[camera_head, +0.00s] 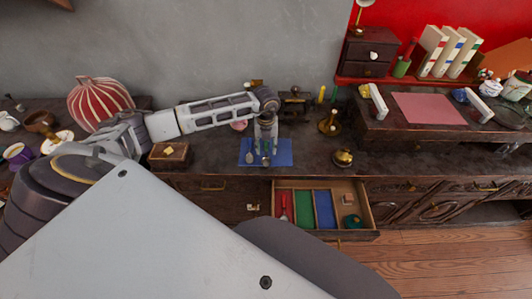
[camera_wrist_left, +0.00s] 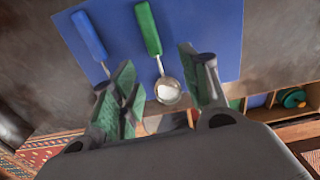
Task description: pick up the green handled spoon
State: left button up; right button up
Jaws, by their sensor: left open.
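The green handled spoon (camera_wrist_left: 148,28) lies on a blue mat (camera_wrist_left: 218,30), its handle pointing away and its metal bowl near the mat's edge. In the wrist view its bowl end shows between the two fingers of my left gripper (camera_wrist_left: 156,78). In the head view my left gripper (camera_head: 266,148) hangs fingers down over the blue mat (camera_head: 284,157) and hides much of the spoon. The gripper is open and no grip on the spoon shows. A blue handled spoon (camera_wrist_left: 90,36) lies to the left on the same mat. My right gripper is not in view.
An open drawer (camera_head: 374,216) with red, green and blue compartments juts out below the mat. A wooden box (camera_head: 170,151) stands left of the mat. A brass pot (camera_head: 343,157) stands to the right. The countertop between mat and brass pot is clear.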

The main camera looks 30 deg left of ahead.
aim_at(266, 153)
pick_arm(q)
jog(key=shift+f, duration=1.3)
grip_shut()
